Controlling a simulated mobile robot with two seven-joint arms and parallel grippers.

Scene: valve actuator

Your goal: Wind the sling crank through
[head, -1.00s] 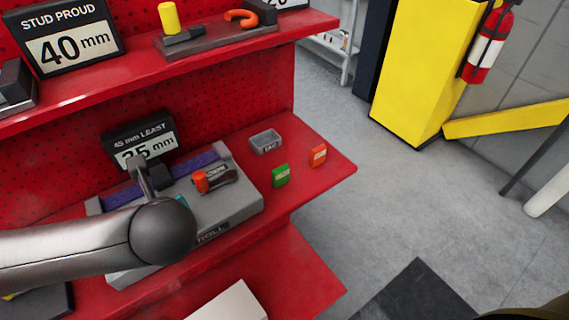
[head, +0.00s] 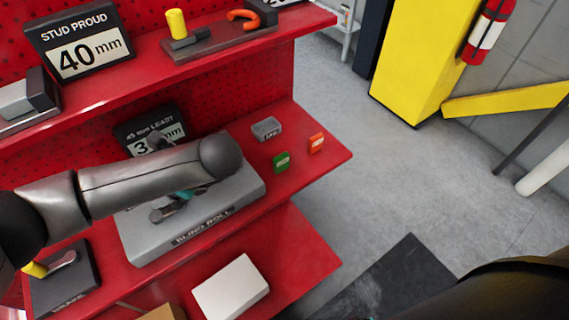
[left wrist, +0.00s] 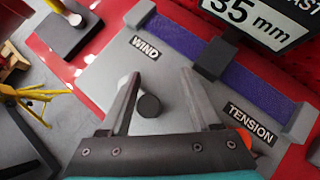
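The grey sling unit (head: 238,195) sits on the red middle shelf in the head view, partly covered by my left arm. In the left wrist view its grey top carries a WIND label (left wrist: 145,48), a TENSION label (left wrist: 251,123) and a purple strap (left wrist: 180,36). A dark round crank knob (left wrist: 149,105) stands near the WIND label. My left gripper (left wrist: 162,76) is open, its two fingers either side of the knob, which looks nearer the left finger. I cannot tell whether they touch. An orange handle part (left wrist: 244,138) shows by TENSION. My right gripper is out of view.
A small grey bin (head: 266,129), a green block (head: 282,162) and an orange block (head: 316,142) lie right of the unit. A white box (head: 231,288) is on the lower shelf. A sign (head: 152,131) stands behind.

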